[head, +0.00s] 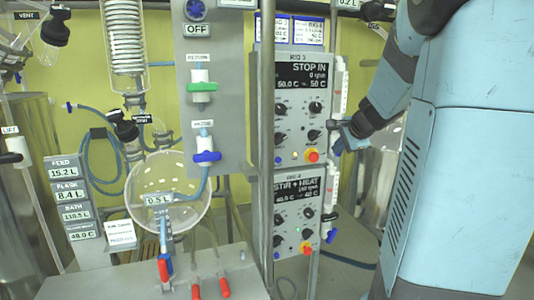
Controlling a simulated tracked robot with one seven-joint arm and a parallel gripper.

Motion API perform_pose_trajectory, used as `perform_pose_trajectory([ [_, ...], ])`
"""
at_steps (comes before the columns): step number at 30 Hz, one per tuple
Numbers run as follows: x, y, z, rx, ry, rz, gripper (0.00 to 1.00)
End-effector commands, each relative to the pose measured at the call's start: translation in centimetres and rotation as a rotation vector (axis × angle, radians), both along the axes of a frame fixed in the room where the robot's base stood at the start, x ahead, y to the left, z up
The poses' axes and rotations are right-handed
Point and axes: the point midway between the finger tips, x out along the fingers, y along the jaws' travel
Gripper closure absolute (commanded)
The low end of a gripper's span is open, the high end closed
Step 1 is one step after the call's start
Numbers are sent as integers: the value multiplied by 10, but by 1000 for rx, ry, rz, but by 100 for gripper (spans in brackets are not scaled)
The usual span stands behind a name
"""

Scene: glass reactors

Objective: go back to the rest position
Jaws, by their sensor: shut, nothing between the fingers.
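My arm comes down from the upper right of the head view. Its end, my gripper (338,138), is at the right edge of the upper control box (302,108), close to a white vertical strip there. The fingers are small and partly lost against the box, but they are together with nothing seen between them. I cannot tell whether they touch the box or only stand in front of it. The upper box's display reads "STOP IN". No rest position is marked in view.
A lower control box (299,212) reads "STIR + HEAT". Left of a metal post stand a panel with green and blue valves (203,90), a round glass vessel (168,192) and a coil condenser (124,45). Red-handled valves (224,287) are at the bottom. A hose lies on the floor.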

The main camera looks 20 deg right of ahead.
Motion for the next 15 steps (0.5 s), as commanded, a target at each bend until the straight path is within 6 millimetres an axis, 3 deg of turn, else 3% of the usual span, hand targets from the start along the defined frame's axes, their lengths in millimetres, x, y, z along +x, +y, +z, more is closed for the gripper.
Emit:
perform_pose_trajectory([
  [5, -5, 16, 4, -28, 6, 50, 100],
  [11, -42, 86, 14, -175, 44, 301, 100],
  [15, -82, 136, 15, -318, 81, 517, 100],
])
